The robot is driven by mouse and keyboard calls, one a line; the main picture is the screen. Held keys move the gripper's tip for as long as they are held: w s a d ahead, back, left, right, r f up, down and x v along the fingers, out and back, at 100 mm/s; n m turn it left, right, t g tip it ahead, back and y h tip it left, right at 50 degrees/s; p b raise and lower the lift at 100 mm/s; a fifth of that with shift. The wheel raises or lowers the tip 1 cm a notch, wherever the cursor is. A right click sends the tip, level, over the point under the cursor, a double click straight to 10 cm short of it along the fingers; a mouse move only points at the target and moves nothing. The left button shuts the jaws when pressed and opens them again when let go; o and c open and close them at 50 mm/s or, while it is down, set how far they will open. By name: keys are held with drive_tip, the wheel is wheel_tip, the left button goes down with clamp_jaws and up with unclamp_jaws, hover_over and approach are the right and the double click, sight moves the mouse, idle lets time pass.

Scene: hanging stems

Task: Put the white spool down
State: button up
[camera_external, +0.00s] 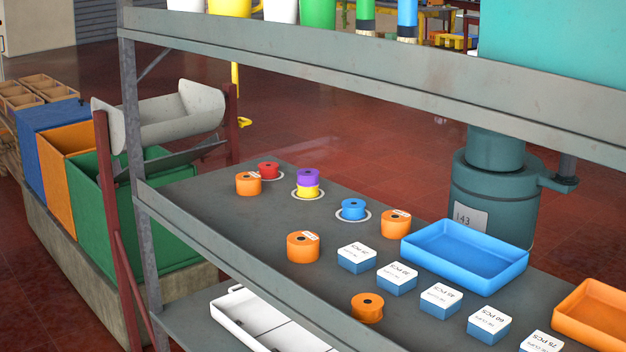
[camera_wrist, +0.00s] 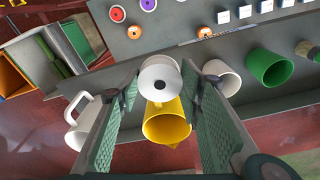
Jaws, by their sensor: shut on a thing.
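In the wrist view the white spool (camera_wrist: 160,74) is held between the fingertips of my gripper (camera_wrist: 161,84), with its dark centre hole facing the camera. The yellow mug (camera_wrist: 168,124) shows just below the spool in the picture, partly covered by it. Neither the white spool nor my gripper shows in the external view. There, the lower shelf (camera_external: 225,215) bears a red spool (camera_external: 268,170), a purple spool (camera_external: 308,177) stacked on a yellow spool (camera_external: 308,191), and a blue spool (camera_external: 353,209), each on a white ring mark.
Several orange spools, such as one (camera_external: 303,246), stand around the marks. White-and-blue boxes (camera_external: 397,279) and a blue tray (camera_external: 465,252) fill the right side. The upper shelf (camera_external: 380,75) bears mugs, including a green one (camera_wrist: 268,66). The lower shelf's left part has bare room.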

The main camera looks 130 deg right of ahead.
drive_tip(key=a+n, duration=0.3)
drive_tip(key=a, duration=1.2)
drive_tip(key=n+p, duration=0.2)
drive_tip(key=n, duration=0.1)
hover_over(372, 244)
wheel_tip(372, 244, down, 52)
drive_tip(key=shift+s+d+f+y, duration=0.1)
drive_tip(key=shift+s+f+y, duration=0.2)
drive_tip(key=shift+f, duration=0.05)
drive_tip(key=shift+f, duration=0.1)
drive_tip(key=shift+f+b, duration=0.5)
drive_tip(key=shift+f, duration=2.35)
drive_tip(key=shift+f, duration=0.1)
drive_tip(key=shift+f, duration=1.95)
drive_tip(key=shift+f+b, duration=0.2)
drive_tip(key=shift+b, duration=0.25)
